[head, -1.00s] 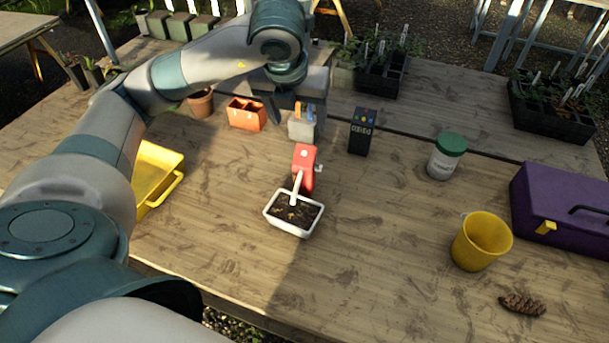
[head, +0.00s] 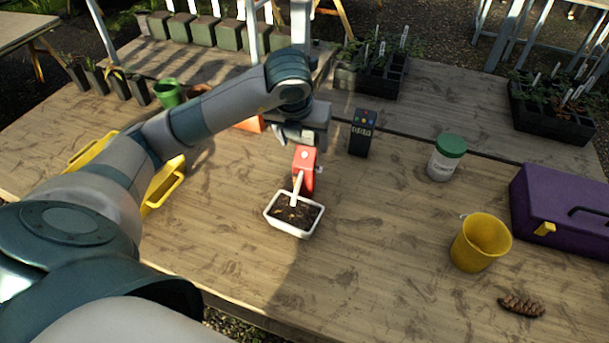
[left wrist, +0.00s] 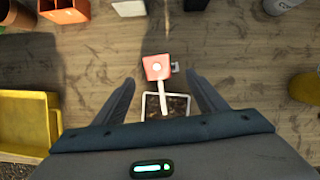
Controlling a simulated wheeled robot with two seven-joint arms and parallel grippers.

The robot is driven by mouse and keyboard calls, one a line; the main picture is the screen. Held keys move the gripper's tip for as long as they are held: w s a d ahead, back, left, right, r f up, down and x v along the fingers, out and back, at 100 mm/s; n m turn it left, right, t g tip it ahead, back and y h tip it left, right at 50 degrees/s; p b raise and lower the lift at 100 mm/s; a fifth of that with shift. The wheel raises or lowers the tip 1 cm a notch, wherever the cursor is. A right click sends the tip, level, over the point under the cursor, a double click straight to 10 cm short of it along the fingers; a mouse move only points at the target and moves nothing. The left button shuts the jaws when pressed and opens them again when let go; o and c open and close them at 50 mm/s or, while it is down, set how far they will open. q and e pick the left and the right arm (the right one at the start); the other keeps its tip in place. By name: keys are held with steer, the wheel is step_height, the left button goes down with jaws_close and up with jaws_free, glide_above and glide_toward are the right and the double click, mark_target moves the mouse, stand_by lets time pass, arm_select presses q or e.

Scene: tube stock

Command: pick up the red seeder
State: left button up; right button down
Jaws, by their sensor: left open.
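The red seeder (head: 305,158) stands upright on the wooden table in the head view, its white spout reaching over a small white tray of dark soil (head: 290,231). In the left wrist view the seeder (left wrist: 157,67) is between and just beyond my fingertips, with the soil tray (left wrist: 146,107) nearer the palm. My left gripper (head: 294,135) is open and empty, above and behind the seeder in the head view. In the left wrist view its two fingers (left wrist: 160,81) are spread apart on either side of the spout. My right gripper is not in view.
A black device with coloured buttons (head: 361,133) stands right of the seeder. A green-lidded jar (head: 446,158), yellow bucket (head: 481,243), purple toolbox (head: 563,205) and pine cone (head: 522,306) are further right. A yellow tray (head: 165,186) is left, partly behind my arm. The front middle is clear.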

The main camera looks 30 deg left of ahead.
mark_target(304, 155)
arm_select(q)
steer(key=shift+x, duration=1.4)
steer(key=shift+p, duration=0.35)
steer(key=shift+w+a+f+p, duration=0.1)
steer(key=shift+a+f+p, duration=0.1)
steer(key=shift+f+p, duration=0.3)
steer(key=p+x, duration=0.1)
steer(key=x, duration=0.2)
steer(key=shift+a+p, duration=0.15)
steer(key=shift+p, duration=0.15)
steer(key=shift+w+f, duration=0.1)
steer(key=shift+f, duration=0.45)
jaws_close()
